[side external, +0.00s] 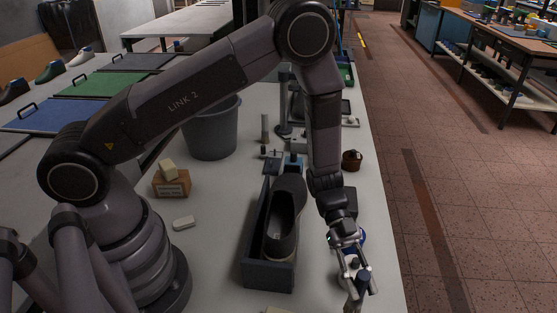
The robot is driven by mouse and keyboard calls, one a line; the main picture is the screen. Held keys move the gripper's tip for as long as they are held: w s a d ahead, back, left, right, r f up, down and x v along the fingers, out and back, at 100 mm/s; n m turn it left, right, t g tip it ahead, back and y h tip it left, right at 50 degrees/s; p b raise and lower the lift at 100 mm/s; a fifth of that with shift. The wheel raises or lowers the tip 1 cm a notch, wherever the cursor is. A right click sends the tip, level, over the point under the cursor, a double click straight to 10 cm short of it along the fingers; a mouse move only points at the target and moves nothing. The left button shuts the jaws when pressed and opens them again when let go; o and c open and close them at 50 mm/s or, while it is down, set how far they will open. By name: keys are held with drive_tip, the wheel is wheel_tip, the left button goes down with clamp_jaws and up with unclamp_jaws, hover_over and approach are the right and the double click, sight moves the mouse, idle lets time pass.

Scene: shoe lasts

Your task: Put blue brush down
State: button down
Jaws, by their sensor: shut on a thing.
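My gripper (356,284) is at the lower right, pointing down over the front right of the table. It is shut on a slim object with a dark blue end (364,277), which I take to be the blue brush. Most of the brush is hidden by the fingers or lies near the bottom picture edge. I cannot tell whether it touches the table (215,265).
A dark shoe (288,208) leans in a grey-blue open box (268,276) left of my gripper. A blue round item (362,240) is partly hidden behind the wrist. A grey bucket (212,132), brown block (172,185) and white bar (184,223) stand further left.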

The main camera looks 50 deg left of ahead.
sight(361, 302)
drive_tip(key=shift+w+d+f, duration=0.35)
drive_tip(key=shift+f, duration=0.3)
drive_tip(key=shift+w+f, duration=0.1)
drive_tip(key=shift+f, duration=1.5)
drive_tip(key=shift+f, duration=0.35)
drive_tip(key=shift+f, duration=0.25)
drive_tip(key=c, duration=1)
unclamp_jaws()
drive_tip(key=shift+o, duration=0.2)
